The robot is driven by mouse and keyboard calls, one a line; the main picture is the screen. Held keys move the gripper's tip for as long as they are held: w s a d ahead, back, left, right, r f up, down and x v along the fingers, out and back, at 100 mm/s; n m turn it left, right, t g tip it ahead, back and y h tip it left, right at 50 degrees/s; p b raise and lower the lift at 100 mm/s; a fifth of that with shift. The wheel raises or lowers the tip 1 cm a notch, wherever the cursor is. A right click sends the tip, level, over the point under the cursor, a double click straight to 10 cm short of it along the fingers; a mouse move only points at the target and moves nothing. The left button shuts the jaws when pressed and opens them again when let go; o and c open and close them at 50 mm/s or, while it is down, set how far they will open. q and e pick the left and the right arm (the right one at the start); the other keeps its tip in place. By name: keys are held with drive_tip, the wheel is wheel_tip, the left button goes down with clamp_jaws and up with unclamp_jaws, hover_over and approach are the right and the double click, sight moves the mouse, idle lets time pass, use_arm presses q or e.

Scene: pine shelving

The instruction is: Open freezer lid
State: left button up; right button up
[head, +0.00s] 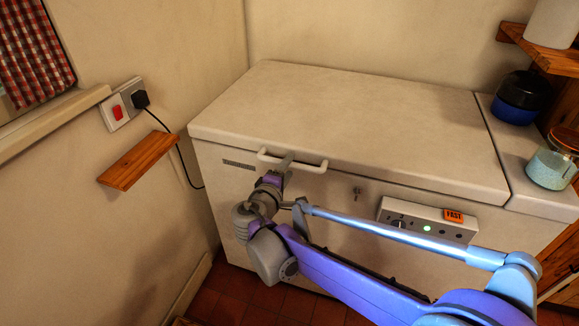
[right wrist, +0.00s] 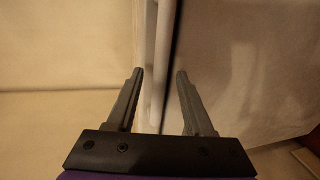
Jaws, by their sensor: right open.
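The white chest freezer (head: 340,215) stands against the back wall with its lid (head: 350,120) down. A white bar handle (head: 312,166) runs along the lid's front edge. I cannot tell whether either finger touches the bar. The head view hides the fingertips' exact fit at the handle. My left gripper is out of view.
A blue-black pot (head: 521,98) and a glass jar (head: 553,163) stand on the fixed top right of the lid. A small wooden wall shelf (head: 138,160) and a plug with a cord (head: 140,99) are at left. The lid top is clear.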

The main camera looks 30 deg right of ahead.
drive_tip(key=shift+x, duration=1.35)
clamp_jaws()
idle(0.4)
